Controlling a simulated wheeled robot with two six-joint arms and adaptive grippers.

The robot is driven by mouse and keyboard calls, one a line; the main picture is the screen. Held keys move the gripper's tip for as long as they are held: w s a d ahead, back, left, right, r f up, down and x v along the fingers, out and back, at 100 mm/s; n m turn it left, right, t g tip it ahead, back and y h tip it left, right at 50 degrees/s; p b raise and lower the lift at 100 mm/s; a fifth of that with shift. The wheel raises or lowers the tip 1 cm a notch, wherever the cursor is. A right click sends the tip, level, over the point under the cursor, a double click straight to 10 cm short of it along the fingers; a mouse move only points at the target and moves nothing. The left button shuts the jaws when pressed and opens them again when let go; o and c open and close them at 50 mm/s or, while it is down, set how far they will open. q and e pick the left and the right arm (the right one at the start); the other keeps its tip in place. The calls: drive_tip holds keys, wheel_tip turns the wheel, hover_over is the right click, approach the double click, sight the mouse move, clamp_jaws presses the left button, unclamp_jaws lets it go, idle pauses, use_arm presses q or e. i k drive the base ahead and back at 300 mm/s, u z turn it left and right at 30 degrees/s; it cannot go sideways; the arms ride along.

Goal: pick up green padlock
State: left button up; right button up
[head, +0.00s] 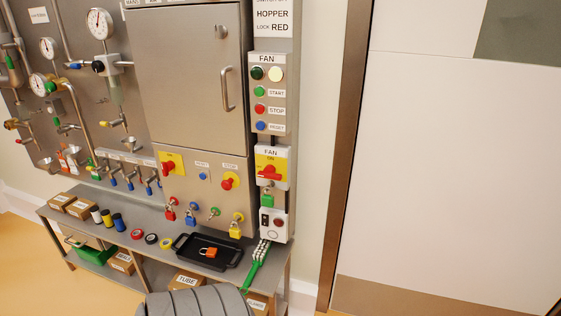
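A small green padlock (267,200) shows at the lower right of the cabinet, just below the red and yellow FAN switch (271,167) and above a grey box. It is small, and I cannot tell how its shackle is held. Neither of my grippers is in view.
Red (171,214), blue (191,219) and yellow (236,231) padlocks hang along the cabinet's lower edge. An orange padlock (208,252) lies in a black tray (180,241) on the steel bench. A green-handled brush (255,268) lies right of the tray. A door stands right.

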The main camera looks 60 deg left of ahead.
sight(268, 201)
drive_tip(key=u, duration=0.65)
drive_tip(key=i, duration=0.9)
drive_tip(key=u, duration=0.85)
